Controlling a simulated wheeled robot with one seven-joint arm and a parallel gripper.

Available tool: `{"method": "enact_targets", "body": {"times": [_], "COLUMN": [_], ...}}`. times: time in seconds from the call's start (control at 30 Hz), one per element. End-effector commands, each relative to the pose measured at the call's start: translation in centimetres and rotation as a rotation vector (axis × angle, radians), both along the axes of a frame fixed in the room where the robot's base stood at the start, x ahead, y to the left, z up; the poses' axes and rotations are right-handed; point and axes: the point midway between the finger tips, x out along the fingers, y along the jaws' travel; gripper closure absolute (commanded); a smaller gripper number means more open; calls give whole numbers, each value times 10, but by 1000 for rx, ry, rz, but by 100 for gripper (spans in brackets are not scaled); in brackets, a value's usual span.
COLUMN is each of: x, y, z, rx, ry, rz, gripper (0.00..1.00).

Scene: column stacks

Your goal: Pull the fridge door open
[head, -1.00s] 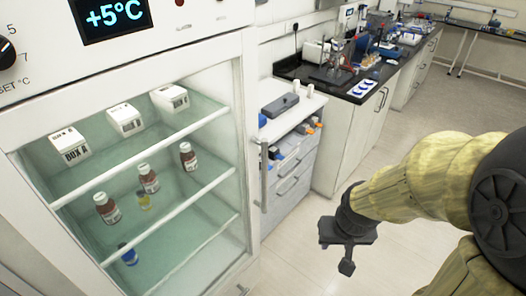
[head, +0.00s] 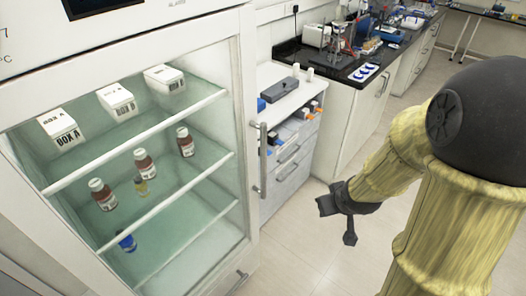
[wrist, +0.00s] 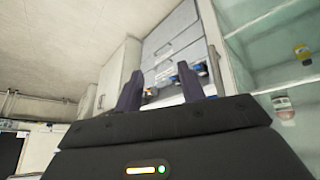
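The fridge door (head: 246,100) is a white frame around a large glass pane and looks closed. Its vertical metal handle (head: 260,160) is on the door's right edge. Boxes and bottles show on the shelves behind the glass. My gripper (head: 336,222) is in the open space to the right of the handle, apart from it and touching nothing. In the wrist view its two dark fingers (wrist: 168,90) stand wide apart with nothing between them. The fridge glass (wrist: 265,45) shows at the right of the wrist view.
A white drawer cabinet (head: 290,165) stands just right of the fridge, with small items on it. A black-topped bench (head: 340,65) with lab equipment runs farther back. The floor (head: 300,255) around my gripper is clear.

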Motion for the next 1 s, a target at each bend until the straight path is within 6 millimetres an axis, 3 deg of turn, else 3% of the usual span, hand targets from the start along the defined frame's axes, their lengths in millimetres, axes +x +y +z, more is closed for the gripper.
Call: {"method": "enact_targets", "body": {"times": [0.03, 0.2, 0.4, 0.7, 1.0], "x": [11, 42, 62, 61, 59], "y": [1, 22, 51, 77, 77], "z": [-12, -27, -27, 8, 17], "rx": [9, 84, 252, 542, 582], "ry": [-43, -233, -483, -838, -890], "rz": [47, 217, 371, 471, 475], "gripper": [60, 60, 60, 60, 60]}}
